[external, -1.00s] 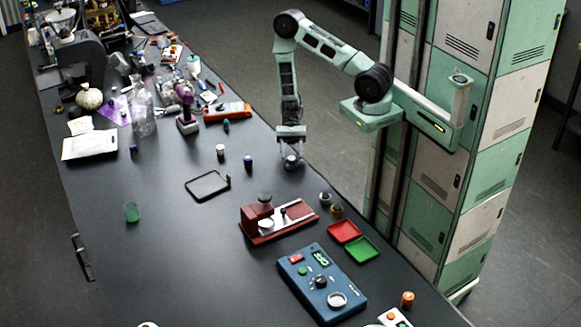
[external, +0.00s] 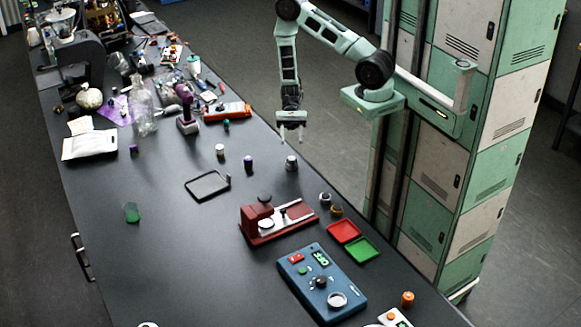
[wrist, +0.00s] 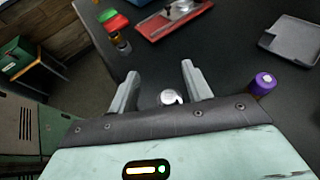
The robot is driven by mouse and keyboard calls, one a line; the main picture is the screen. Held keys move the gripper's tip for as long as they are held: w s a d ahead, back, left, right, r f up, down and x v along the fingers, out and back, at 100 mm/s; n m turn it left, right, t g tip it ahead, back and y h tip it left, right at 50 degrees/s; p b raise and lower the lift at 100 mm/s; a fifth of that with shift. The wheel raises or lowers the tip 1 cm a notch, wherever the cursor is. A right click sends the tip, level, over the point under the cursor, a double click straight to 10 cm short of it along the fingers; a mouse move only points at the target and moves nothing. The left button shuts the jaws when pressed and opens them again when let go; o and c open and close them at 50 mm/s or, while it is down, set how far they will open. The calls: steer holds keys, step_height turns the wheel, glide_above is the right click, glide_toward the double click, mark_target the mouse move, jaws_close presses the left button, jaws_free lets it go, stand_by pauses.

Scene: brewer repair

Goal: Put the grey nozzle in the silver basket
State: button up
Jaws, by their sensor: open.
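The grey nozzle (external: 291,163) stands upright on the black bench, near its right edge. In the wrist view it shows as a small silver-grey round piece (wrist: 170,97) between and beyond my fingertips. My gripper (external: 291,125) is open and empty, pointing down, apart from the nozzle and above it. Both fingers show spread in the wrist view (wrist: 160,78).
A purple nozzle (external: 248,162) and a white-topped one (external: 220,150) stand left of the grey nozzle. A dark red press (external: 270,222), red tray (external: 343,232), green tray (external: 361,250) and blue console (external: 320,285) lie nearer the external camera. The bench's left middle is mostly clear.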

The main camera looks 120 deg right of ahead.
stand_by(0.4)
steer(key=s+a+r+n+g+h+b, duration=0.2)
steer(key=a+n+g, duration=0.3)
steer(key=a+n, duration=0.3)
steer(key=s+a+r+n+g+h+b, duration=0.1)
steer(key=a+r+n+g+b, duration=0.15)
steer(key=a+n+g, duration=0.4)
steer(key=s+a+r+n+t+h+b, duration=0.4)
steer(key=s+a+n+h, duration=0.4)
steer(key=n, duration=0.9)
steer(key=s+a+r, duration=0.1)
steer(key=s+a, duration=0.1)
steer(key=a, duration=0.2)
steer(key=shift+r+t, duration=0.15)
steer(key=shift+t, duration=0.2)
steer(key=shift+a, duration=0.1)
